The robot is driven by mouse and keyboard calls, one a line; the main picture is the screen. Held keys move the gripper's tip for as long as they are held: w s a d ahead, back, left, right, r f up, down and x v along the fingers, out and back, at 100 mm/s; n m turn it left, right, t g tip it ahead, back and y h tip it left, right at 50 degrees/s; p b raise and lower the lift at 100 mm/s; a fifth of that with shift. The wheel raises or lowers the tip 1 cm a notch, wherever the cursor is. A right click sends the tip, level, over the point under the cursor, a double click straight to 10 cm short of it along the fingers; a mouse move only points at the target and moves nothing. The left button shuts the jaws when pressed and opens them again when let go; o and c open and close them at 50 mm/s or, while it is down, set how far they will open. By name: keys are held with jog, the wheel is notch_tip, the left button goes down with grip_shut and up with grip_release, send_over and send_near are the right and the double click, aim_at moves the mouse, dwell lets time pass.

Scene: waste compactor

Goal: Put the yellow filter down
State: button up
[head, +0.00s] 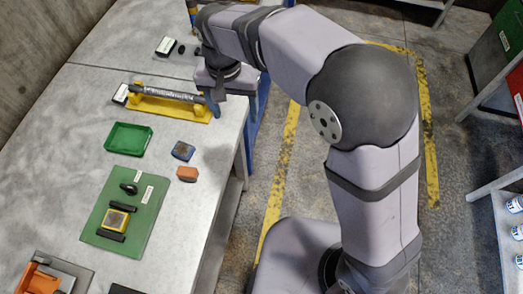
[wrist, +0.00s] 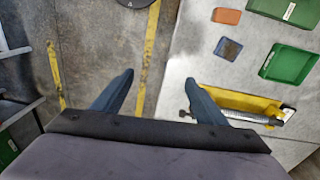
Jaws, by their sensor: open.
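The yellow filter (head: 116,219), a small square with a yellow frame and a dark face, lies on the green board (head: 146,210) between two black bars. It does not show in the wrist view. My gripper (head: 214,103) is at the table's right edge, beside the end of the yellow cradle and well apart from the filter. In the wrist view my gripper (wrist: 160,92) has its two blue fingers spread wide with nothing between them. One finger is over the floor and the other is near the table edge.
A yellow cradle (head: 172,107) holding a grey spring lies close to my gripper. An open green tray (head: 128,139), a blue-framed block (head: 183,151) and an orange block (head: 187,173) are on the table. A grey fixture with an orange part (head: 38,281) is at the front left.

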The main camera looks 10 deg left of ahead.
jog(key=w+d+f, duration=0.1)
jog(key=w+d, duration=0.1)
jog(key=d, duration=1.1)
jog(key=s+d+f, duration=0.2)
jog(key=s+d, duration=0.3)
jog(key=d, duration=0.4)
jog(key=s+d+f, duration=0.3)
jog(key=s+d, duration=0.3)
jog(key=d, duration=0.3)
jog(key=shift+d+m, duration=0.2)
jog(key=shift+m, duration=0.1)
